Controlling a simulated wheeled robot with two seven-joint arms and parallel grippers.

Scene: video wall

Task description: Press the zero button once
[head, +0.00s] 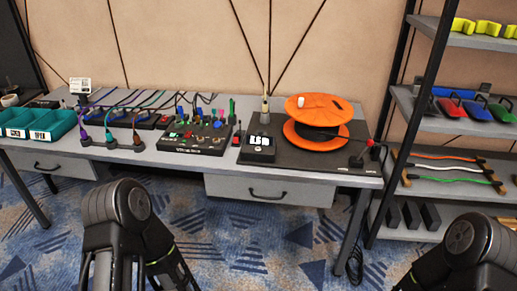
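A small black device with a lit white display (259,141) sits on a dark mat (345,163) at the right part of the table. The characters on the display are too small to read surely. No button labelled zero can be made out; small details on the device are unclear. My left arm and my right arm show only as dark links at the bottom edge, below and in front of the table. Neither gripper is visible in the frame.
An orange cable reel (316,137) stands right of the device. A black panel (193,139) with coloured connectors lies to its left. Teal bins (40,124) are at the far left. A grey shelf (440,131) stands at the right. The table (163,159) has drawers below its top.

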